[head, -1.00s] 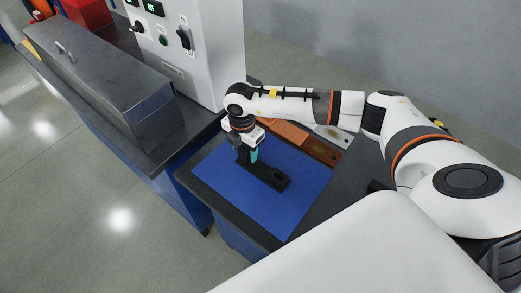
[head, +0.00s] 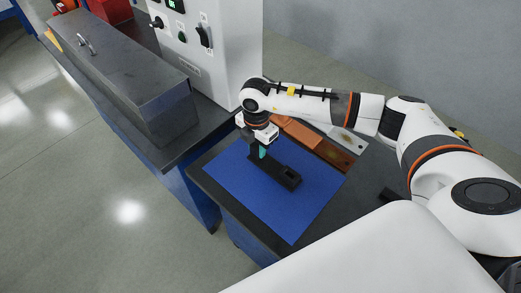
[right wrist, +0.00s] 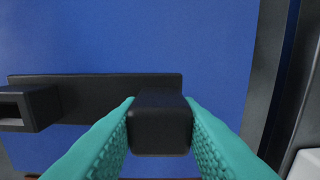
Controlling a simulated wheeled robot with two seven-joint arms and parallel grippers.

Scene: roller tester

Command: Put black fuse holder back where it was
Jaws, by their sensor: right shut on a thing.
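The black fuse holder (head: 282,175) is a long dark bar over the blue mat (head: 290,220). In the right wrist view the bar (right wrist: 95,98) runs crosswise, with a hollow block (right wrist: 28,107) at its left end. My right gripper (head: 263,153) is above the holder's far end. In the right wrist view its teal fingers (right wrist: 160,118) are shut on the black block at the right end of the bar. I cannot tell whether the holder touches the mat. My left gripper is not in view.
Orange-brown and pale plates (head: 338,157) lie behind the mat, beside my right arm. A white control cabinet (head: 215,50) and a grey metal box (head: 125,85) stand at the back left. A small dark object (head: 390,195) is right of the mat. The mat's front is clear.

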